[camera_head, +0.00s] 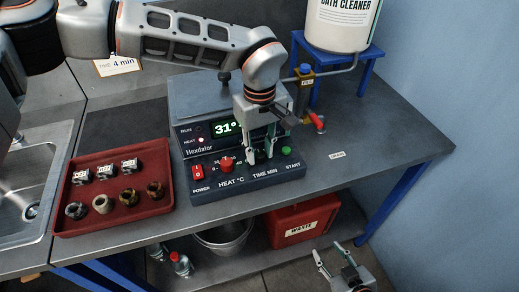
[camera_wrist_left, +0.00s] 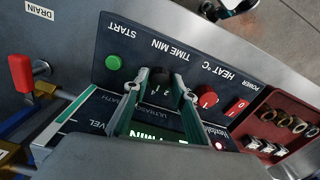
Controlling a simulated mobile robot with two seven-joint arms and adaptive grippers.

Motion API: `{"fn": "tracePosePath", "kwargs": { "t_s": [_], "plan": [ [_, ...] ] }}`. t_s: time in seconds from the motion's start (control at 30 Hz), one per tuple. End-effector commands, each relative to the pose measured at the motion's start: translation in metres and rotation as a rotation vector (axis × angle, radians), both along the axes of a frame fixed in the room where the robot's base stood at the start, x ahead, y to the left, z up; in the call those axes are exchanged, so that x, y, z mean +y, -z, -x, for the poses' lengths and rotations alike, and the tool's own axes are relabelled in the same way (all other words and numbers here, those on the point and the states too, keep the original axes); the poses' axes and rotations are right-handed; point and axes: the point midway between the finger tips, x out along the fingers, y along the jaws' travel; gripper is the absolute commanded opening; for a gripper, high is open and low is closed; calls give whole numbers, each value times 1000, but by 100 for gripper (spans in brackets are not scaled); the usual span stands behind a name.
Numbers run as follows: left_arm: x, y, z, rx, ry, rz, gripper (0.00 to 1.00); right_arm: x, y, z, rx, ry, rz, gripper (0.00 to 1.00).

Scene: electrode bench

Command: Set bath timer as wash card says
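The bath (camera_head: 187,98) stands on the bench, its lit display (camera_head: 226,128) reading 31° with the rest hidden by my left gripper. Its front panel has a red power switch (camera_head: 198,172), a red heat knob (camera_head: 227,164) and a green start button (camera_head: 287,150). My left gripper (camera_head: 261,156) points down at the time dial, fingers apart on either side of it; the dark dial (camera_wrist_left: 161,88) with small numerals shows between them in the left wrist view. Contact cannot be told. The wash card (camera_head: 118,64) behind reads "TIME 4 min". My right gripper (camera_head: 330,254) is open and empty, low in front of the bench.
A red tray (camera_head: 110,219) with several small pieces is left of the bath. A red-handled drain valve (camera_head: 318,123) is to the right. A cleaner container (camera_head: 341,25) stands on a blue stand behind. A red waste bin (camera_head: 302,226) is below. The bench right of the bath is mostly clear.

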Motion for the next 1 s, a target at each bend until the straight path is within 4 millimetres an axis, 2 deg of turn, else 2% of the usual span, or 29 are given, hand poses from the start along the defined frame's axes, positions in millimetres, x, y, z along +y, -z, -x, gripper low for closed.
{"fn": "tracePosePath", "kwargs": {
  "t_s": [0.33,0.47,0.57,1.0],
  "plan": [
    [0,0,0,-1,0,0,39,0,-2,-1,-4,0,-1,40],
    [0,-6,-1,-2,-1,0,39,1,-2,0,-3,0,-1,40],
    [0,-19,-1,-4,-2,-1,39,1,-2,0,-3,0,-1,40],
    [0,-102,-1,-3,-2,1,39,1,-2,-1,-3,-1,-1,40]
  ]
}}
